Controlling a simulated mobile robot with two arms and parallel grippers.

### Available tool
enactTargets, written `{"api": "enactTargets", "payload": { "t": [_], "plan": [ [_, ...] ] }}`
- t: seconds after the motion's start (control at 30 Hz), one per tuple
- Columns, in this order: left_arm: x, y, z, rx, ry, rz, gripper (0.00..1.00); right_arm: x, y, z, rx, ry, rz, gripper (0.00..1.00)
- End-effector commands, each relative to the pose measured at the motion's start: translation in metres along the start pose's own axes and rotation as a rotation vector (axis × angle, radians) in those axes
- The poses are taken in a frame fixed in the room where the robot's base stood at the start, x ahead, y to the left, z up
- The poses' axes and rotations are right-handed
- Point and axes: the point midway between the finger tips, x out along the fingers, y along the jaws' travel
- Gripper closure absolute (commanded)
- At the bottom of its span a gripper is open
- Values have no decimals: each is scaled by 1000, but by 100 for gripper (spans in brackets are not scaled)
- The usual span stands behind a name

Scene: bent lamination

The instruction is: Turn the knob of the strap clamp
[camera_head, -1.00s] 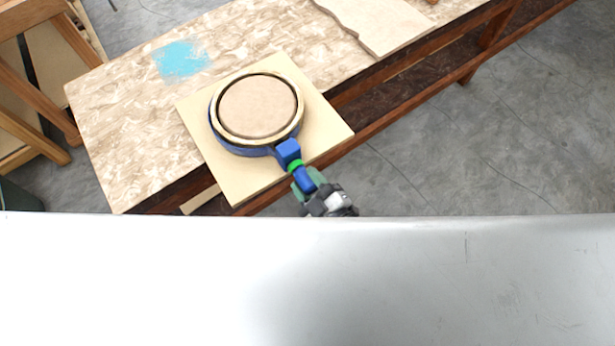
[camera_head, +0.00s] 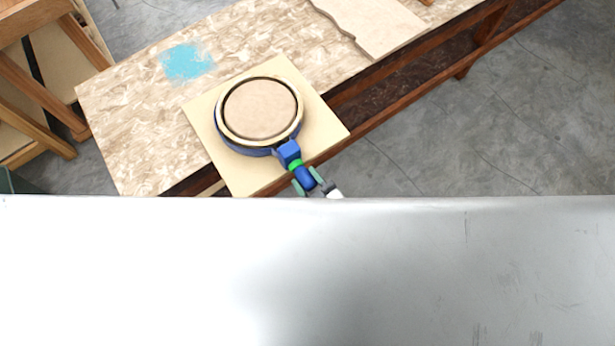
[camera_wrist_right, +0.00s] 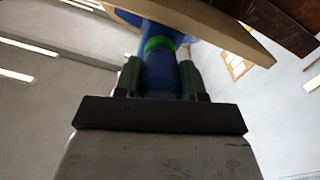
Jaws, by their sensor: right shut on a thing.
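The strap clamp (camera_head: 244,149) is a blue band around a pale wooden ring (camera_head: 222,122) with a round wooden disc (camera_head: 259,108) inside it. Its blue block (camera_head: 288,153) and green collar (camera_head: 295,164) point toward me over the board's front edge. The blue knob (camera_head: 304,178) is at the end. It also shows in the right wrist view (camera_wrist_right: 160,76). My right gripper (camera_head: 307,182) is shut on the knob, with one green finger pad on each side of it. Its wrist is mostly hidden behind a large pale surface. My left gripper is not in view.
The ring rests on a square pale board (camera_head: 325,127) at the front of a workbench (camera_head: 130,110) with a blue paint patch (camera_head: 186,62). A wavy-edged wood panel (camera_head: 375,28) lies at the back right. A wooden frame (camera_head: 35,85) stands at the left.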

Motion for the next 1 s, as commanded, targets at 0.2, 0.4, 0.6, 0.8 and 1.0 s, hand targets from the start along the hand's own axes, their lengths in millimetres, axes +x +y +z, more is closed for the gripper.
{"api": "enactTargets", "payload": {
  "t": [0.2,0.4,0.6,0.8,1.0],
  "plan": [
    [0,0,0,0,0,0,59,0,-1,0,-1,1,-1,47],
    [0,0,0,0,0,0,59,0,0,0,-1,0,-1,35],
    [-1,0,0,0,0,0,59,-3,0,0,-1,-1,-1,35],
    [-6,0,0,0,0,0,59,-33,-1,-1,-1,-4,-2,35],
    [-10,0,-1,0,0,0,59,-74,-1,-1,-1,-3,-2,35]
  ]
}}
